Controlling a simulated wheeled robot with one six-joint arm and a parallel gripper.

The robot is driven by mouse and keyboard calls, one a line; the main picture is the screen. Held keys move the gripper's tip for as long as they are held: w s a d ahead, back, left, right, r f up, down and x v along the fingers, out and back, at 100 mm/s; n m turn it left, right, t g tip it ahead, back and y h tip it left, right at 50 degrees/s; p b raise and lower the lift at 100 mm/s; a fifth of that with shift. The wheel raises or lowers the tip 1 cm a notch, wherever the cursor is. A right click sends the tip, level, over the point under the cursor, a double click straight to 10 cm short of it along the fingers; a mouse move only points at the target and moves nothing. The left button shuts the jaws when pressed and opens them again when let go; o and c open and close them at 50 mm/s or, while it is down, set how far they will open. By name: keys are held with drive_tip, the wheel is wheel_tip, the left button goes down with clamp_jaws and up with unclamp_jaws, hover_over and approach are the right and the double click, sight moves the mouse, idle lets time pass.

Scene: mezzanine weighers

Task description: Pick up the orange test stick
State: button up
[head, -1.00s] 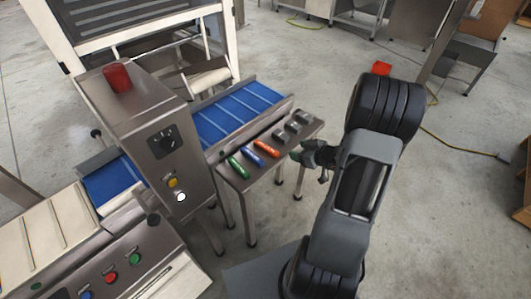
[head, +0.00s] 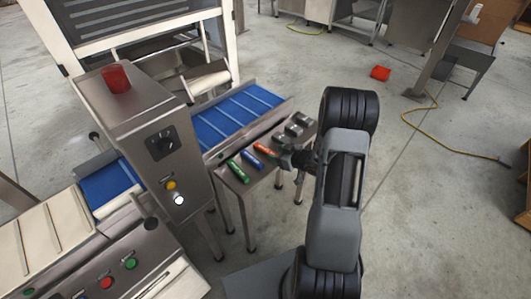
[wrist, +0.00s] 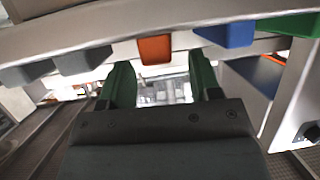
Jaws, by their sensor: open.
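The orange test stick (head: 266,151) lies on a small steel table between a blue stick (head: 252,160) and grey pieces (head: 291,131). In the wrist view the orange stick's end (wrist: 155,49) shows past the table edge, roughly centred between my green fingertips and beyond them. My gripper (head: 285,159) is open and empty, just off the table's right side, close to the near end of the orange stick. In the head view my gripper is small and dark, so the exact gap to the stick cannot be told.
A green stick (head: 238,172) lies left of the blue one. The blue conveyor belt (head: 235,112) runs behind the table (head: 230,188). A steel control box (head: 150,140) with a red lamp stands at left. Open floor lies to the right, with a yellow cable (head: 440,143).

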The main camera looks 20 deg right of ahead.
sight(270, 152)
drive_tip(key=shift+x, duration=1.7)
drive_tip(key=shift+s, duration=0.1)
drive_tip(key=shift+c, duration=0.2)
drive_tip(key=c, duration=1)
drive_tip(key=shift+r, duration=0.15)
